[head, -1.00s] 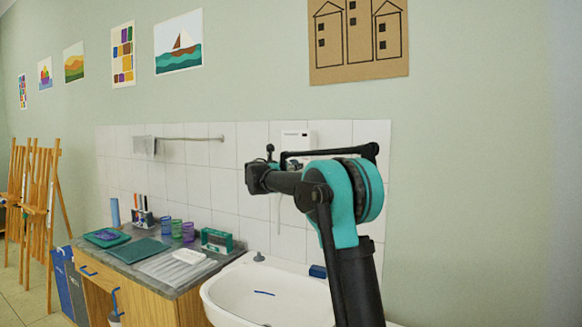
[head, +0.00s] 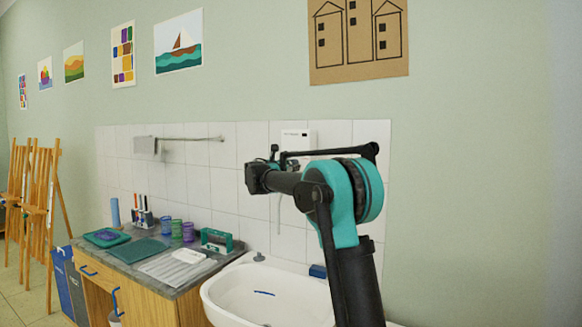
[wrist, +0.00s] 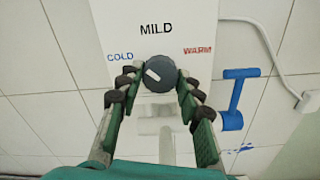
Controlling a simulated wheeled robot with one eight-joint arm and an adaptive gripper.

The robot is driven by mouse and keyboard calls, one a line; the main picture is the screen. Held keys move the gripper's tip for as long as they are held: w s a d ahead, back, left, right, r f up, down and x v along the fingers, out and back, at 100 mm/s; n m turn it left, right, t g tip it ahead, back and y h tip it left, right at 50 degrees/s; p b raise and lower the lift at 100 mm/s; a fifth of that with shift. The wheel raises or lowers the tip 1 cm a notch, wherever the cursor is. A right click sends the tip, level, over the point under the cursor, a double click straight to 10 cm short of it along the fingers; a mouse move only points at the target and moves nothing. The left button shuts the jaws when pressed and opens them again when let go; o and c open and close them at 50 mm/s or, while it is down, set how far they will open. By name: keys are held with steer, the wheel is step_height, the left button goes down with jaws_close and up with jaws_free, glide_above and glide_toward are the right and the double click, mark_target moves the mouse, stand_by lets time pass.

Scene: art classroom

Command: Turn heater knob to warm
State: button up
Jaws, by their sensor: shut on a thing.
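The white heater (head: 293,138) hangs on the tiled wall, partly hidden behind my arm in the head view. In the wrist view its front panel (wrist: 120,28) reads COLD at left, MILD at top and WARM in red at right. The dark round knob (wrist: 161,76) sits below MILD. Its white mark lies on the upper left of its face, slanting towards the side between COLD and MILD. My gripper (wrist: 160,80) is shut on the knob, one finger on each side. The head view hides the knob and fingertips.
A white sink (head: 250,290) stands below my arm, beside a wooden counter (head: 160,305) with cups, trays and a green box. A blue lever-shaped thing (wrist: 235,95) and a white cable (wrist: 275,62) are right of the heater in the wrist view.

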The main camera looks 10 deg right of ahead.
steer(key=m, duration=0.5)
steer(key=shift+m, duration=0.3)
steer(key=m, duration=1.1)
steer(key=shift+m, duration=2.2)
steer(key=o, duration=1.1)
steer(key=shift+o, duration=0.2)
steer(key=shift+s+a, duration=0.1)
